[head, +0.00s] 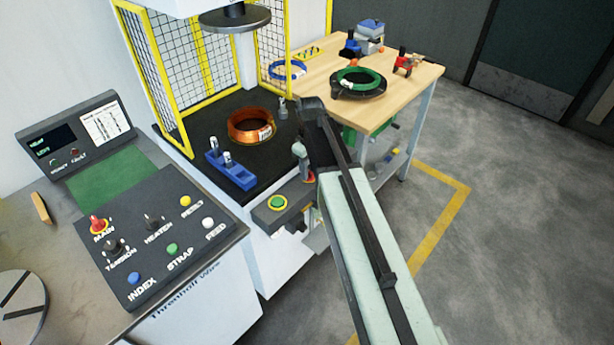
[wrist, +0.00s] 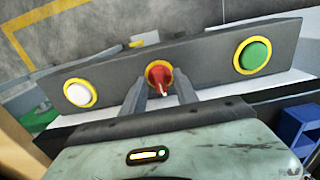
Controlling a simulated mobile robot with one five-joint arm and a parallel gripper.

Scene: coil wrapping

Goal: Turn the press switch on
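The press switch (wrist: 159,76) is a red knob on a yellow ring, in the middle of a dark panel (wrist: 210,64) in the wrist view. A light pointer mark on the knob points toward the bottom of that view. My gripper (wrist: 162,84) is open, with its two grey fingers apart on either side of the knob's lower part. I cannot tell whether they touch it. In the head view my gripper (head: 301,160) hangs at the right part of the press's front panel (head: 262,216), and the switch is mostly hidden behind it.
A green button (wrist: 252,55) and a white button (wrist: 79,93) flank the switch. On the press bed are a copper coil (head: 250,125) and a blue block (head: 230,171). A control console (head: 155,240) stands left, a wooden table (head: 425,75) behind. The floor at right is clear.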

